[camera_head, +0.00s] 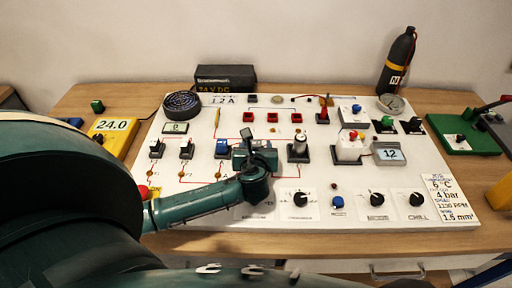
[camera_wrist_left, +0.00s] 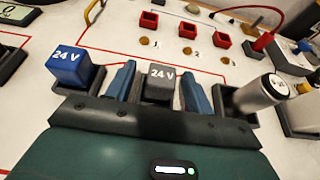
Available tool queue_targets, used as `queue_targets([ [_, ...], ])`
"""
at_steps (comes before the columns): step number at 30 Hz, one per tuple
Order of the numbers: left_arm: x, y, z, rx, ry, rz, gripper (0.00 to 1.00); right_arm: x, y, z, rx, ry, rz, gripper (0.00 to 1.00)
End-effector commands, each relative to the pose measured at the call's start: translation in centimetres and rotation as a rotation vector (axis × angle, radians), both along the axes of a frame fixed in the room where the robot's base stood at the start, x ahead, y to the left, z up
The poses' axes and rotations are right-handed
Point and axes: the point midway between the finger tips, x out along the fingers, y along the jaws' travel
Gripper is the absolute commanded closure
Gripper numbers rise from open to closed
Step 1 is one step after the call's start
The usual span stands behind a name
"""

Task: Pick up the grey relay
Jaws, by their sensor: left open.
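The grey relay (camera_wrist_left: 160,83), marked 24 V, stands upright in the left wrist view between the two blue fingers of my left gripper (camera_wrist_left: 158,72). The fingers are open, one on each side, with small gaps visible beside the relay. In the head view my left gripper (camera_head: 256,154) is over the middle of the white panel (camera_head: 240,203) and mostly hides the relay. A blue relay (camera_wrist_left: 75,68), also marked 24 V, sits left of the gripper; it also shows in the head view (camera_head: 222,146). My right gripper is not in view.
A silver cylinder (camera_wrist_left: 255,94) stands in a dark holder close right of the gripper. Red sockets (camera_wrist_left: 191,34) numbered 1 to 3 lie behind. A white box (camera_head: 349,147) with coloured terminals is farther right. Knobs (camera_head: 300,198) line the panel's front.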

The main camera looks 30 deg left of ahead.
Motion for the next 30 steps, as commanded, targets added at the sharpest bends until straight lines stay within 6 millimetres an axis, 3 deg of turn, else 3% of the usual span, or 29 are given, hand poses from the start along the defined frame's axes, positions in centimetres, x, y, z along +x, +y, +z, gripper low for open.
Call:
queue_targets([
  [2,0.0,0.0,0.0,-0.001,0.0,0.0,0.47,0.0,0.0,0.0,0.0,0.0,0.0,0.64],
  [20,0.0,-0.1,0.0,0.0,0.0,0.0,0.96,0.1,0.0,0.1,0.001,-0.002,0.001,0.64],
  [26,0.0,0.0,0.1,-0.001,0.0,0.0,0.96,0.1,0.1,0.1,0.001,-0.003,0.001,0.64],
  [30,0.0,0.0,1.2,-0.002,-0.004,0.002,0.96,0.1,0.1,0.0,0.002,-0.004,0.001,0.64],
])
